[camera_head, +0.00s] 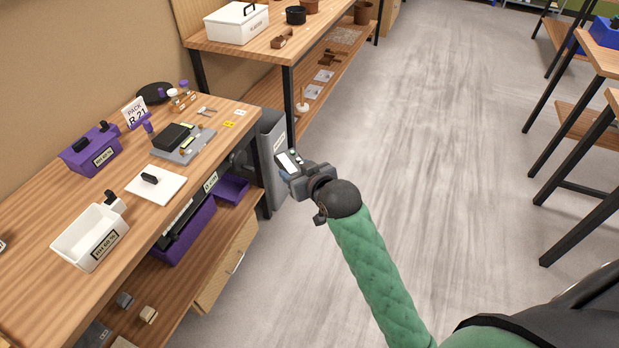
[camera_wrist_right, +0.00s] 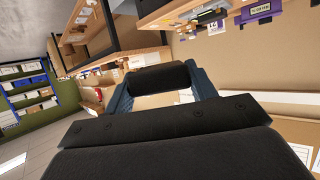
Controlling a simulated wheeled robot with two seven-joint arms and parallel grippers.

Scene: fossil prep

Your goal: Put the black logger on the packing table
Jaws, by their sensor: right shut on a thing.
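My right gripper (camera_head: 290,170) is shut on a small dark device with a pale screen, which looks like the black logger (camera_head: 286,162). It is held over the floor, just right of the near wooden table. In the right wrist view the logger's black back (camera_wrist_right: 160,77) sits between the blue fingers. The near table (camera_head: 40,207) bears a "PACK R 21" sign (camera_head: 134,112), so it looks like the packing table. A black box (camera_head: 171,136) lies on a grey tray there. My left gripper is out of view.
On the near table stand a purple box (camera_head: 88,152), a white bin (camera_head: 82,231) and a white lid (camera_head: 158,185). A grey bin (camera_head: 272,150) stands at the table's right end. A second table with a white box (camera_head: 236,23) is behind.

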